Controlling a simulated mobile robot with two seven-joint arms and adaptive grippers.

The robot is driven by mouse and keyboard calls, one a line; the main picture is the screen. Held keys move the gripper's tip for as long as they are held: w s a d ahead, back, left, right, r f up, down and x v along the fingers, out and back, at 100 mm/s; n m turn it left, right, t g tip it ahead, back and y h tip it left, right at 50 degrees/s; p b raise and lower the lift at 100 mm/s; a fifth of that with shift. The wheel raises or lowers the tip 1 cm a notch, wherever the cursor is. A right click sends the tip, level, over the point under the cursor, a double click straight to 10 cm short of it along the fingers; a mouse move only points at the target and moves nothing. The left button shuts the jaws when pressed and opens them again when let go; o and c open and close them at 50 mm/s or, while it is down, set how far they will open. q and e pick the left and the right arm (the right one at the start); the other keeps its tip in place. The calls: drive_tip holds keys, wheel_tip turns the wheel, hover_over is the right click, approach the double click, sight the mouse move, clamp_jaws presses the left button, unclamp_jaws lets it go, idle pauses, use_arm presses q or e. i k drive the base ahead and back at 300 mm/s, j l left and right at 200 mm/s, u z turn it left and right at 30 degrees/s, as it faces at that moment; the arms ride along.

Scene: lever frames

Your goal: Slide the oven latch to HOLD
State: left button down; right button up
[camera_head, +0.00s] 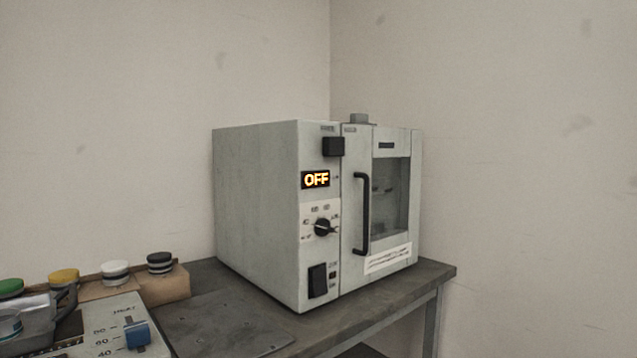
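The oven (255,200) is a pale grey box on a dark bench, with its front turned to the right. Its display (316,179) reads OFF. A black block (333,147) sits at the top of the front beside the door seam; it may be the latch, but its label is too small to read. A black dial (322,227) and a dark rectangular switch (318,281) are below. The door has a window (390,195) and a black upright handle (362,213), and looks shut. Neither gripper is in view.
The dark bench (385,315) has free room in front of the oven. At lower left are a panel marked HEAT with a blue slider (137,334), a brown block (165,287) and several capped containers, including a yellow-capped one (64,276). Walls stand close behind.

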sight(332, 146)
drive_tip(key=l+u, duration=0.2)
drive_tip(key=u, duration=0.15)
drive_tip(key=l+u, duration=0.2)
drive_tip(key=u, duration=0.2)
drive_tip(key=k+l+u, duration=0.15)
drive_tip(key=u, duration=0.2)
